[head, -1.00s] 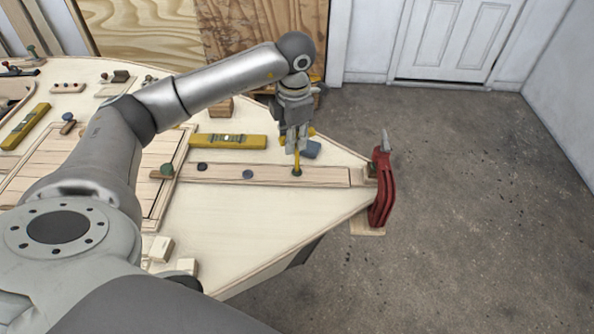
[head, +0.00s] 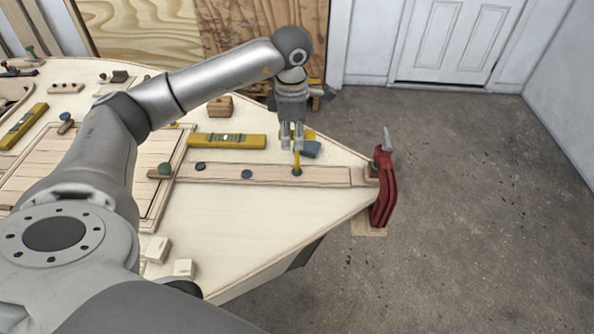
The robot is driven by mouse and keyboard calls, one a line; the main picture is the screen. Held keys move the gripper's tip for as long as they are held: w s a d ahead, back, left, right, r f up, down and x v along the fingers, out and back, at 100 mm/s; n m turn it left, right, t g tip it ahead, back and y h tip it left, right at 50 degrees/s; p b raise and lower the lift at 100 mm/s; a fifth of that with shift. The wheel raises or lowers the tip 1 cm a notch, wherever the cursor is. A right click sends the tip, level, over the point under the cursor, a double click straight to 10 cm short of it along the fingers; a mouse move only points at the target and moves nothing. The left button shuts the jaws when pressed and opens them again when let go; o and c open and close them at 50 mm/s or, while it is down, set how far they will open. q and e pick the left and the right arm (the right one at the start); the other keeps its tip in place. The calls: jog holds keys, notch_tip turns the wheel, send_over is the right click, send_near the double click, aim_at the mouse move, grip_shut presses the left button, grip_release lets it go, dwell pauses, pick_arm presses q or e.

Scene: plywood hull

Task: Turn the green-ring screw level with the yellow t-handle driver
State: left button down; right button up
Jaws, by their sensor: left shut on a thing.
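My left gripper (head: 297,147) points down over the narrow plank (head: 215,174) near the hull's pointed end. It is shut on the yellow t-handle driver (head: 297,163), whose shaft stands about upright below the fingers. The driver's tip meets the green-ring screw (head: 297,172) on the plank. The fingers hide part of the handle, and the slot of the screw is too small to make out. My right gripper is not in view.
A dark screw (head: 200,166) and a blue-grey screw (head: 247,174) sit along the same plank. A yellow level (head: 227,140) lies behind it. A red clamp (head: 381,190) grips the hull's tip.

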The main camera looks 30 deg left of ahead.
pick_arm(q)
jog(key=shift+f+m+b, duration=0.15)
jog(key=shift+m+b, duration=0.2)
jog(key=shift+m, duration=0.35)
jog(key=shift+w+a+m, duration=0.1)
jog(key=shift+m, duration=1)
jog(key=shift+m+b, duration=0.3)
jog(key=shift+m, duration=0.4)
jog(key=shift+w+m+b, duration=0.15)
jog(key=shift+m+b, duration=0.15)
jog(key=shift+m, duration=0.7)
jog(key=m, duration=0.3)
jog(key=shift+w+h, duration=0.15)
jog(key=shift+h, duration=0.15)
